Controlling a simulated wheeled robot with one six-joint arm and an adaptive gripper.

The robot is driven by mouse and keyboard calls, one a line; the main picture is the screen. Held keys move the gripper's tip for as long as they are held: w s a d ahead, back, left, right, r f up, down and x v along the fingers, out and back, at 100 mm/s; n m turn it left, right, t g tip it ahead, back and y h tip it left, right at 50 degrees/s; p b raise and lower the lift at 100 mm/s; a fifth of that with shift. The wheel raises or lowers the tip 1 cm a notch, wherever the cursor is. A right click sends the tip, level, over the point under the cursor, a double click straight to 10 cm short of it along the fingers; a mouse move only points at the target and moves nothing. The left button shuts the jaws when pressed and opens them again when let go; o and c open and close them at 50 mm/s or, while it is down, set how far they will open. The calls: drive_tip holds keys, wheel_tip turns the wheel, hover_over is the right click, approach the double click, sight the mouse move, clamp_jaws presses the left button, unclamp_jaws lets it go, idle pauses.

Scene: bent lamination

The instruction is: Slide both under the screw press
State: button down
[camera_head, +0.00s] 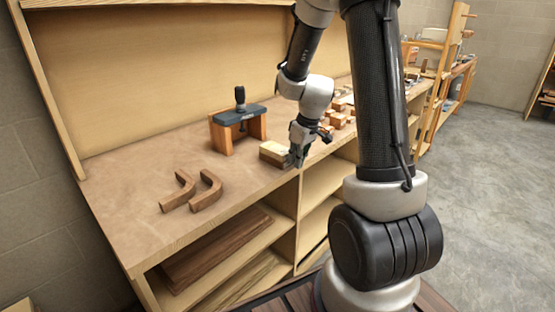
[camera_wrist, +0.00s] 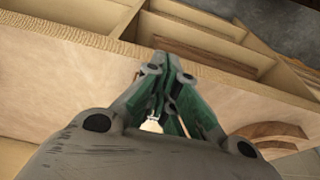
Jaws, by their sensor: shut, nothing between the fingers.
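The screw press (camera_head: 238,124), with wooden legs, a dark top and an upright black screw, stands toward the back of the bench. Two bent brown wooden pieces (camera_head: 178,193) (camera_head: 207,190) lie side by side at the left, well apart from the press. A pale wooden block (camera_head: 272,152) lies right of the press, close beside my gripper (camera_head: 296,161). Whether they touch is unclear. In the wrist view my green-fingered gripper (camera_wrist: 167,62) is shut and empty above the bench. A curved brown wooden piece (camera_wrist: 266,137) shows at its lower right.
Several small wooden blocks (camera_head: 338,119) lie behind my gripper along the bench (camera_head: 135,179). Open shelves (camera_head: 246,262) holding boards sit below the bench's front edge. Bench surface between the bent pieces and the press is clear.

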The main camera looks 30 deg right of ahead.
sight(267, 144)
idle(0.4)
drive_tip(key=shift+w+a, duration=1)
drive_tip(key=shift+w, duration=1.7)
drive_tip(key=shift+w+a, duration=1)
drive_tip(key=shift+w, duration=1.75)
drive_tip(key=shift+w+a, duration=1)
drive_tip(key=shift+w, duration=1.7)
drive_tip(key=shift+s+d, duration=0.25)
drive_tip(key=shift+s, duration=0.4)
drive_tip(key=shift+s+d, duration=0.2)
drive_tip(key=shift+s, duration=0.4)
drive_tip(key=shift+s+d, duration=0.25)
drive_tip(key=shift+s, duration=0.4)
drive_tip(key=shift+s+v, duration=0.15)
drive_tip(key=shift+v, duration=1.3)
drive_tip(key=shift+s+v, duration=0.15)
drive_tip(key=shift+v, duration=1.25)
drive_tip(key=shift+s+v, duration=0.2)
drive_tip(key=shift+v, duration=1.25)
drive_tip(key=shift+d+f, duration=0.15)
drive_tip(key=shift+d, duration=0.05)
